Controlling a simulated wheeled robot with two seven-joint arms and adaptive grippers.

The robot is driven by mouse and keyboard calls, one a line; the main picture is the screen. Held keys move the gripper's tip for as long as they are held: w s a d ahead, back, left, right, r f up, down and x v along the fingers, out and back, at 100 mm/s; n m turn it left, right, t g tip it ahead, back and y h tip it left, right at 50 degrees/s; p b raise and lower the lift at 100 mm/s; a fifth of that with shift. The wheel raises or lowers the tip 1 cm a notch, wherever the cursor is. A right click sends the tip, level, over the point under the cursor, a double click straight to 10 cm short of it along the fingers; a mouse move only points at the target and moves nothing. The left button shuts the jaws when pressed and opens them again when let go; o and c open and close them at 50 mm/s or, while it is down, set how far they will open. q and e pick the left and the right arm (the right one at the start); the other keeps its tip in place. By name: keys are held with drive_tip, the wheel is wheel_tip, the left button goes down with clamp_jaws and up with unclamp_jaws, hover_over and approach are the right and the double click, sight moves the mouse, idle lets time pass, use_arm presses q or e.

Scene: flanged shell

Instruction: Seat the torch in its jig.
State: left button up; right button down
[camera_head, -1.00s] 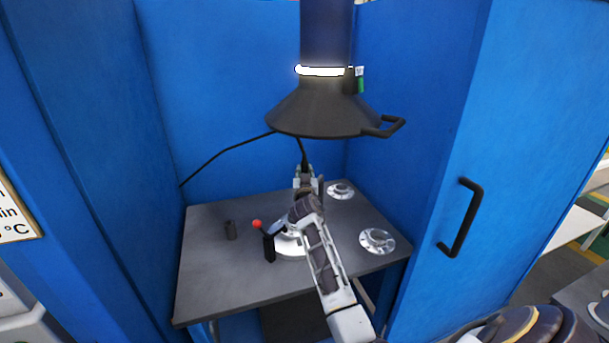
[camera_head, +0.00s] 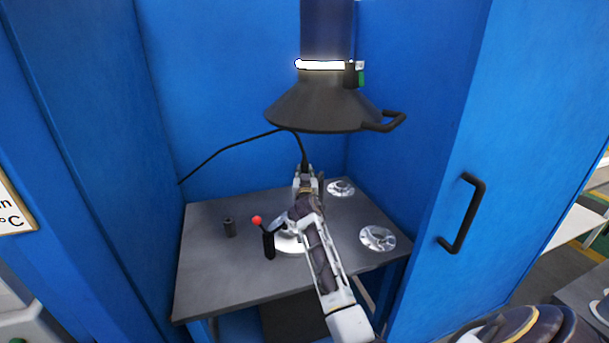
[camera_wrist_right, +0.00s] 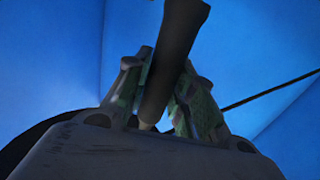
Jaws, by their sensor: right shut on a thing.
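The torch (camera_wrist_right: 172,60) is a dark rod that crosses between the fingers of my right gripper (camera_wrist_right: 160,88) in the right wrist view. In the head view my right gripper (camera_head: 306,176) is shut on it above the back of the table, with the torch's dark upper end (camera_head: 304,160) showing and a black cable leading off it. The torch's lower end is hidden by my arm. My left gripper is not in view.
A clamp with a red knob (camera_head: 257,220) stands by a pale round base (camera_head: 287,243), partly behind my arm. Two silver flanged parts (camera_head: 378,238) (camera_head: 341,188) lie at the right of the grey table (camera_head: 215,280). A dark hood (camera_head: 325,110) hangs above; blue walls enclose the sides.

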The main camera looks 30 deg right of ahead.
drive_tip(key=shift+f+b, duration=0.95)
drive_tip(key=shift+f, duration=0.1)
idle(0.4)
drive_tip(key=c, duration=1.1)
unclamp_jaws()
drive_tip(key=shift+f, duration=0.1)
drive_tip(key=shift+s+a, duration=0.15)
drive_tip(key=shift+v, duration=3.6)
